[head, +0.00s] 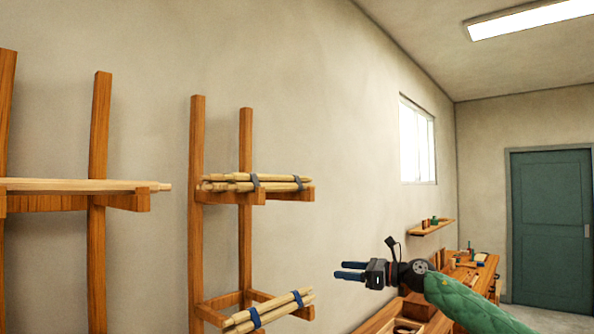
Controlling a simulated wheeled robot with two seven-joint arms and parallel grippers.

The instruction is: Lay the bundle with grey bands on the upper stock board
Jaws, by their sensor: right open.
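A bundle of pale sticks (230,186) with two dark blue-grey bands lies on the upper arms of the wooden rack (196,240) near the picture's middle. A second bundle (277,310) with bluer bands lies on the lower arms of that rack, at the bottom edge of the view. My left gripper is not in view.
Another wooden rack (99,130) at the left holds a long pale board (70,186). A workbench (478,272) with tools stands at the right, below a small wall shelf (431,228). A green door (552,230) is at the far right.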

